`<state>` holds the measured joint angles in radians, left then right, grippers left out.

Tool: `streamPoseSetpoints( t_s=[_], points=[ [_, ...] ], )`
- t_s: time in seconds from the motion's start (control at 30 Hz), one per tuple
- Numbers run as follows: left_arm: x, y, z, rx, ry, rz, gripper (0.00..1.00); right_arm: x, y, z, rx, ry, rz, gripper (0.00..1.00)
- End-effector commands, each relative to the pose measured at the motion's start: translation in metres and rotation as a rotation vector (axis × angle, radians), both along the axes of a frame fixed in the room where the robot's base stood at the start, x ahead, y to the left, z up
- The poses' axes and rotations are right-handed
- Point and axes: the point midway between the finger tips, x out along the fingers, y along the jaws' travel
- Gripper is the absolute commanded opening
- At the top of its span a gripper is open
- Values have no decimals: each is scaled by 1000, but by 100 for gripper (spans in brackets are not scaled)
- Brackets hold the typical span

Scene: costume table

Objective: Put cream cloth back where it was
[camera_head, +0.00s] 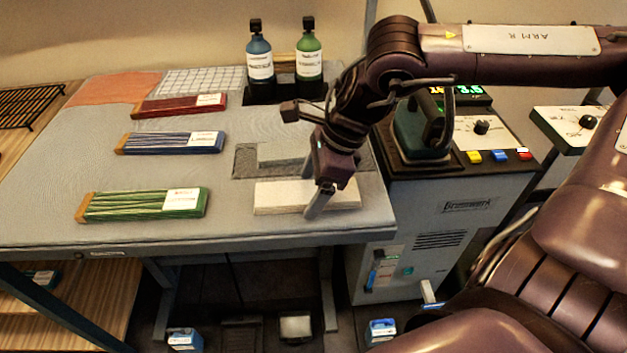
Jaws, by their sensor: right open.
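The cream cloth (280,197) lies as a flat, folded, block-like piece near the front right of the grey table. My right gripper (317,187) comes down over its right part, and one finger shows in front of the cloth's front edge. The gripper is open; the far finger is mostly hidden, and I cannot tell whether it touches the cloth. A dark grey patch (243,162) with a paler area on it lies just behind the cloth, partly hidden by my right wrist. My left gripper is not in view.
Red (178,106), blue (172,143) and green (144,204) banded bundles lie on the left. An orange cloth (115,88) and a checked cloth (200,80) lie behind. Blue (260,65) and green (309,62) bottles stand at the back. A machine (455,212) stands right of the table.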

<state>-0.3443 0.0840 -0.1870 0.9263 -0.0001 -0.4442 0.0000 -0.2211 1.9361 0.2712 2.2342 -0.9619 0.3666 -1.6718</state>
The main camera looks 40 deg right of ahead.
Motion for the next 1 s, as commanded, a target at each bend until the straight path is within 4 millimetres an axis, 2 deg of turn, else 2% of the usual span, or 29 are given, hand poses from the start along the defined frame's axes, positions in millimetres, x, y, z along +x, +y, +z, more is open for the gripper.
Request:
streamPoseSetpoints(
  t_s=[0.17,0.27,0.6,0.8,1.0],
  points=[
    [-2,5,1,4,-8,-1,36,0,-1,7,-1,-3,-1,77],
    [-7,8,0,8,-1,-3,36,-2,-5,19,0,-5,-1,77],
    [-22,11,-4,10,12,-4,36,-14,-26,76,-2,-6,0,77],
    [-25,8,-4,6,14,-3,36,-21,-35,103,-2,-3,0,77],
    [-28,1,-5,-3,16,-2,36,-24,-39,113,0,0,0,77]
  ],
)
